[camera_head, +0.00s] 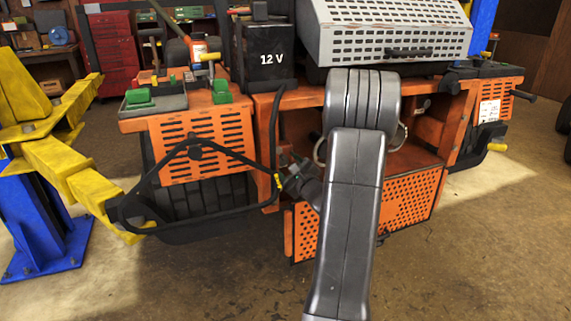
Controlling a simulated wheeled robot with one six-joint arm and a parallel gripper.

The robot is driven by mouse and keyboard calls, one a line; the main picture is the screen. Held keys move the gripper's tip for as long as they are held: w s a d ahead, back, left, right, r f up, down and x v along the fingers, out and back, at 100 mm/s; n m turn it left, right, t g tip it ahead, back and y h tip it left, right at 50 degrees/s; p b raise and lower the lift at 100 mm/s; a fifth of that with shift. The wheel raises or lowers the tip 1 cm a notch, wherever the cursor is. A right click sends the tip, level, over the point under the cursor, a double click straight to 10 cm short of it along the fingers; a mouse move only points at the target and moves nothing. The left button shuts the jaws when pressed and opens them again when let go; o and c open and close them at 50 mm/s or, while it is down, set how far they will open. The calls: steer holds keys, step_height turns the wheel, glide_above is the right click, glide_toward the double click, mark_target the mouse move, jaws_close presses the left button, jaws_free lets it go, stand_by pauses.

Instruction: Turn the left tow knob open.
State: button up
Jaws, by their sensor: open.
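The orange mower (205,145) stands with its slotted and perforated panels toward me. My gripper (286,166) is small and dark in the view, left of my grey arm, at the mower's middle recess beside the black bent bar (272,130). Its jaws are open. I cannot clearly make out the left tow knob; it may be hidden by my gripper or lost in the dark area around it. I cannot tell whether the jaws are around a knob or touching anything. My arm covers part of the recess and the lower perforated panel (405,212).
A black 12 V battery (266,55) and a grey vented cover (388,30) sit on top. A yellow lift arm (60,165) on a blue post (38,220) stands at left. A black tube frame (190,215) juts out. Floor at front right is clear.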

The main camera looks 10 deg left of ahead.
steer(key=shift+x, duration=1.05)
steer(key=shift+d, duration=0.1)
steer(key=c, duration=1)
